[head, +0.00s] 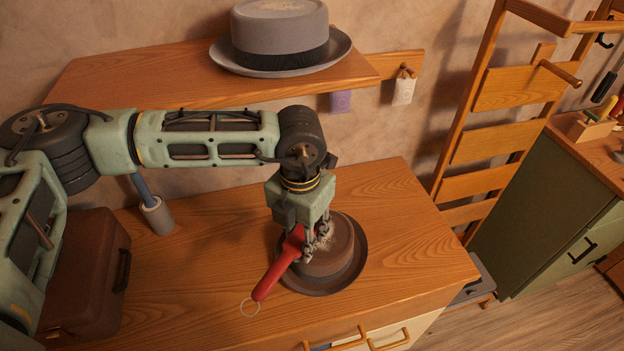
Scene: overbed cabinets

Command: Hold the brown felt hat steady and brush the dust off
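The brown felt hat (341,262) sits brim down on the wooden cabinet top, near its front edge. My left gripper (311,246) is directly over the hat's left side, pointing down. It appears shut on the red brush (277,267), whose handle slants down and left past the brim and ends in a thin loop. The brush's working end is hidden by the fingers, so I cannot tell whether it touches the crown. My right gripper is not in view, and nothing else holds the hat.
A grey hat (280,35) with a dark band sits on the wooden shelf (150,82) above. A brown case (88,275) stands at the left. A grey cylinder (157,215) stands behind my arm. A wooden ladder rack (510,90) stands at right. The cabinet top right of the hat is clear.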

